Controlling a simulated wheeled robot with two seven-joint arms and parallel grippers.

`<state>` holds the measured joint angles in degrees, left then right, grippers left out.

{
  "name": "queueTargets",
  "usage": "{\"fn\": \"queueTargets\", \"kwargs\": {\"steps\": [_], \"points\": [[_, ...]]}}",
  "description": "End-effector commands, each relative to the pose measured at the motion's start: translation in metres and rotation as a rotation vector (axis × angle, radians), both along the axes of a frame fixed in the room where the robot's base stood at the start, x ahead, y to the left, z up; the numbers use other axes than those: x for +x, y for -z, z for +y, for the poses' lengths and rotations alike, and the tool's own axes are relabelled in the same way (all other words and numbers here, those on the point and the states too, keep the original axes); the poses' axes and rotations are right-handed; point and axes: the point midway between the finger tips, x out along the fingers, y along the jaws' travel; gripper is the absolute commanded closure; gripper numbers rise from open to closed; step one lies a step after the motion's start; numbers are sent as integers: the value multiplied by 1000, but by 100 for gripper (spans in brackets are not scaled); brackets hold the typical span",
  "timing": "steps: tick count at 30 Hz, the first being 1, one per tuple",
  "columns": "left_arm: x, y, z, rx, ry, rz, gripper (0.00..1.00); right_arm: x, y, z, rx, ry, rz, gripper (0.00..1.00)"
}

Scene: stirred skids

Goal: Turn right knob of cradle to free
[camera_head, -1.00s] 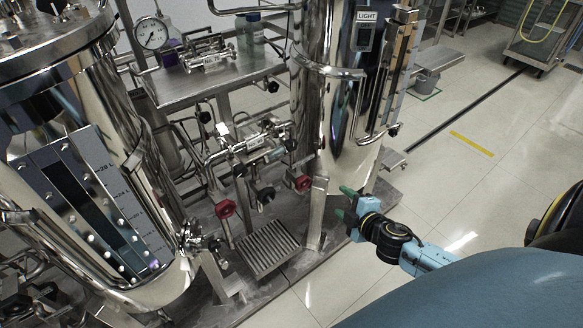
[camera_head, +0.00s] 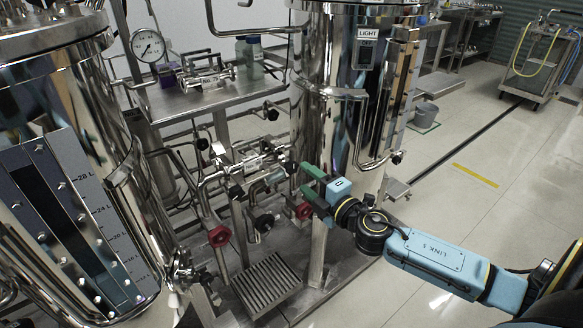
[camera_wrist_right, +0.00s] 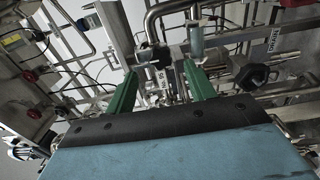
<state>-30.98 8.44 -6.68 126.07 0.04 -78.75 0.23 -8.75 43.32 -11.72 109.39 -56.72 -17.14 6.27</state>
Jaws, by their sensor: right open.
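Labelled metal fittings that look like the cradle (camera_head: 252,164) sit on the pipework between the two steel tanks; I cannot be sure which part is its right knob. A grey-green cylinder (camera_head: 275,177) lies at their right end. My right gripper (camera_head: 304,178), with green fingers, is open just right of this cylinder. In the right wrist view the open fingers (camera_wrist_right: 160,70) frame metal fittings, apparently with nothing held. A black knob (camera_wrist_right: 256,75) shows right of the fingers there; whether it belongs to the cradle is unclear. My left gripper is not in view.
Red knobs (camera_head: 219,236) and a black knob (camera_head: 263,222) sit below the fittings. A similar labelled device (camera_head: 208,79) stands on the shelf behind. The large tank (camera_head: 325,125) rises close behind my right gripper. Open floor (camera_head: 470,215) lies at right.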

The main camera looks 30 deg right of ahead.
Motion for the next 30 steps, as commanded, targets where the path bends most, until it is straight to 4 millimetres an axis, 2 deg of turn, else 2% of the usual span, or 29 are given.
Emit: {"fn": "queueTargets", "kwargs": {"steps": [6, 15, 28, 30], "points": [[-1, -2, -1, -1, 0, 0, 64, 33, -1, 2, 0, 2, -2, 46], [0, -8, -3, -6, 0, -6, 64, 64, 1, 5, 1, 1, 0, 46], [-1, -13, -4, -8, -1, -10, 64, 70, 1, 6, 1, 1, 2, 46], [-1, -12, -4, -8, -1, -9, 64, 70, 1, 6, 1, 1, 2, 55]]}}
